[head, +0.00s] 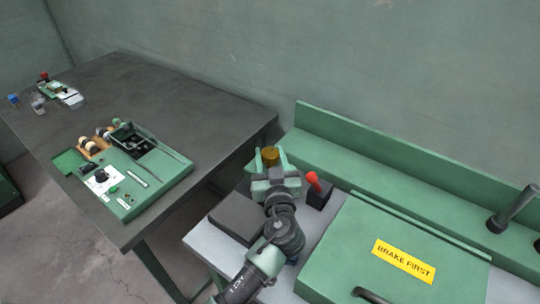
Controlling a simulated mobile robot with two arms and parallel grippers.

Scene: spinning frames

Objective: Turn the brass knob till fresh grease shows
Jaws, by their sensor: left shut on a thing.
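The brass knob (270,156) shows in the head view near the middle, at the left end of the green machine bench. My left gripper (271,164) is shut on it, with one pale green finger on each side. My left arm comes up from the bottom of the picture and hides what lies below the knob. No grease can be made out at this size. My right gripper is not in the picture.
A green cover with a yellow "BRAKE FIRST" label (403,261) is at right. A dark table (175,100) holds a green tool panel (150,187).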

